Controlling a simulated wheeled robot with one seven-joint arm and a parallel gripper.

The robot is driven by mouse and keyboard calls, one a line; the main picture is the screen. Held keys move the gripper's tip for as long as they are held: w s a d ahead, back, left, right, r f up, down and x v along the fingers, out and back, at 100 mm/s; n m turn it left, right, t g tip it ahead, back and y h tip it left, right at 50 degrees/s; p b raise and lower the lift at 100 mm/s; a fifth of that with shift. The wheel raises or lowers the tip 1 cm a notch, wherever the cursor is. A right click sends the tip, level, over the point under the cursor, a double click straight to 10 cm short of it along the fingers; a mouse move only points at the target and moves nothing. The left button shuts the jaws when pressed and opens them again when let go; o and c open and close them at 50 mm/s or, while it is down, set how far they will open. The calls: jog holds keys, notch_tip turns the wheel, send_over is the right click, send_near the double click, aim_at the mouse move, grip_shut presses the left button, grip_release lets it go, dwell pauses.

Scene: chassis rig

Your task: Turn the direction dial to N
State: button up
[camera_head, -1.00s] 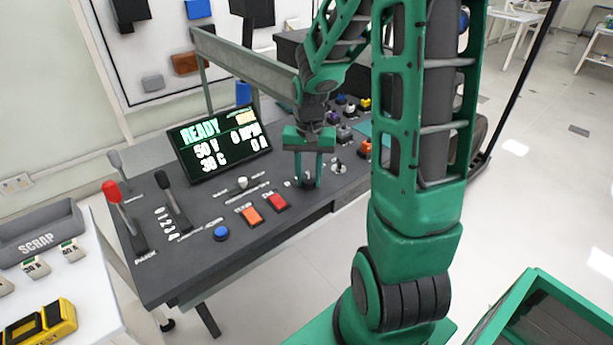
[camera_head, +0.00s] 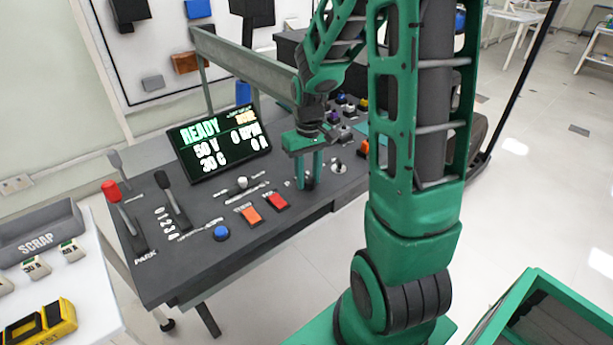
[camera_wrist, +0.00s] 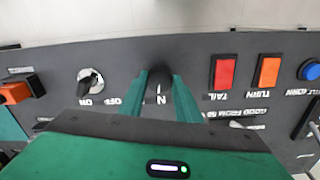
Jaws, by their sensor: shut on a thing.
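The direction dial (camera_wrist: 158,92) is a dark knob on the grey control panel, with a white N showing on the panel side nearest it in the wrist view. My gripper (camera_wrist: 160,88) has its two green fingers down on either side of the dial and is shut on it. In the head view my gripper (camera_head: 308,176) stands on the panel to the right of the red button, and the fingers mostly hide the dial. I cannot tell exactly which way the dial's pointer faces.
A black ON/OFF switch (camera_wrist: 90,82) is beside the dial. The red (camera_head: 277,201) and orange (camera_head: 250,216) buttons, a blue button (camera_head: 221,233) and a small lever (camera_head: 242,183) are near. The screen (camera_head: 220,143) reads READY. A red-topped lever (camera_head: 111,193) stands at the panel's left.

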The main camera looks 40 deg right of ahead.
aim_at(308, 179)
jog(key=shift+w+n, duration=0.1)
jog(key=shift+n, duration=1)
jog(key=o, duration=1.1)
jog(key=shift+c, duration=0.2)
notch_tip(308, 179, up, 11)
jog(key=shift+f, duration=0.1)
